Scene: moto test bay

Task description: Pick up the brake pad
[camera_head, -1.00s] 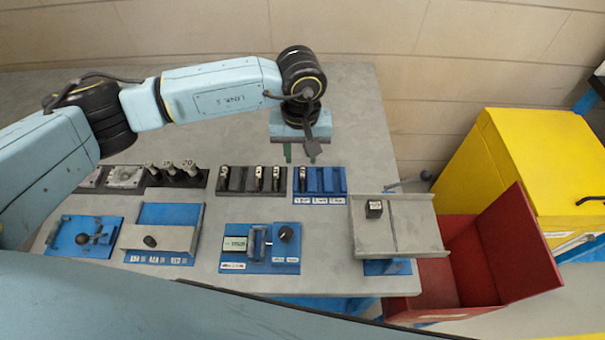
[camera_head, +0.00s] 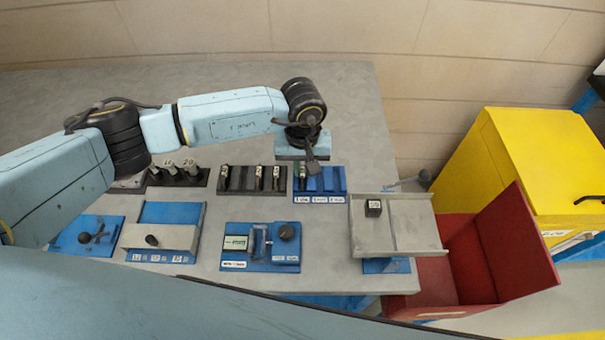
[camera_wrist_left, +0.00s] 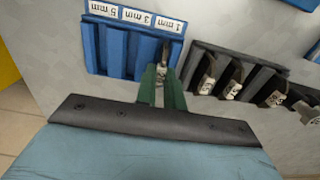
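The brake pad (camera_head: 303,184) stands in the left slot of the blue rack (camera_head: 327,182), the slot beside the "1 mm" label in the left wrist view. Its pale face (camera_wrist_left: 160,78) shows there between the green fingers. My left gripper (camera_head: 301,171) points down over this slot. Its fingers (camera_wrist_left: 161,90) are close together, one on each side of the pad's upper part, and look shut on it. The pad is still in its slot; its lower part is hidden by the rack. My right gripper is not in view.
A black rack (camera_head: 238,184) with several pads stands close to the left of the blue rack. In front are a blue gauge unit (camera_head: 262,247) and a grey tray (camera_head: 413,225) bearing a dark block (camera_head: 373,208). A red bin (camera_head: 482,262) and yellow cabinet (camera_head: 540,150) stand at right.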

